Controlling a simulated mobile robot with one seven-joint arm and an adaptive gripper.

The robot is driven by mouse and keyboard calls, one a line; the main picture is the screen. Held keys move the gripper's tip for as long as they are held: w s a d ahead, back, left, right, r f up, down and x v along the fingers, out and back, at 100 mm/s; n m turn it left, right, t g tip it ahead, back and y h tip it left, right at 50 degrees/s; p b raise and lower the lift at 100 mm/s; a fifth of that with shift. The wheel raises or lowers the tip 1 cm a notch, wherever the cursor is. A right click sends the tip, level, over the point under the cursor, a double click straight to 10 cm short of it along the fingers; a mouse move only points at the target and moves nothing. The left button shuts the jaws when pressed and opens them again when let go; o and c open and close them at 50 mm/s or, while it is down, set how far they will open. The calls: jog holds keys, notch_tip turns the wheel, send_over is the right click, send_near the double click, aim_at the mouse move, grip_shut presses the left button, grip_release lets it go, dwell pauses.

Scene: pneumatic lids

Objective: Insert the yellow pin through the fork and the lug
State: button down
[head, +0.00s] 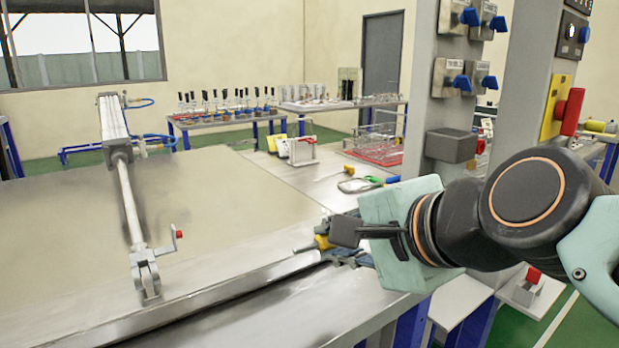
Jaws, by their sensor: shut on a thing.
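The yellow pin (322,242) shows as a yellow head with a short grey shaft pointing left. My gripper (335,240) is shut on it, above the front edge of the bench, and its fingers partly hide the pin. The fork (144,258) is at the near end of the cylinder's long rod (130,202), at left. The lug (151,288) stands at the fork's lower end, on the bench. The pin is well to the right of the fork, apart from it. Whether the fork and lug holes line up is too small to tell.
A small bracket with a red tip (179,234) stands out right of the fork. The pneumatic cylinder (113,118) is at the back left. A yellow-handled tool (332,173) and a red tray (374,151) lie farther back. The grey bench top (230,200) between fork and gripper is mostly clear.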

jog(key=shift+f+b, duration=0.25)
jog(key=shift+b, duration=0.2)
jog(key=r+p, duration=0.1)
jog(key=p, duration=0.4)
jog(key=shift+r+g, duration=0.15)
jog(key=shift+g, duration=0.25)
jog(key=g+h+p, duration=0.1)
jog(key=p, duration=0.3)
jog(key=g+p, duration=0.1)
jog(key=p, duration=0.3)
jog(key=shift+w+a+r+h+p, duration=0.1)
jog(key=shift+w+r+h+p, duration=0.1)
jog(key=shift+h+p, duration=0.15)
jog(key=g+p, duration=0.1)
jog(key=h+p, duration=0.1)
jog(key=p, duration=0.1)
jog(key=shift+w+a+f+g, duration=0.1)
jog(key=shift+f+g, duration=0.15)
jog(key=shift+g, duration=0.15)
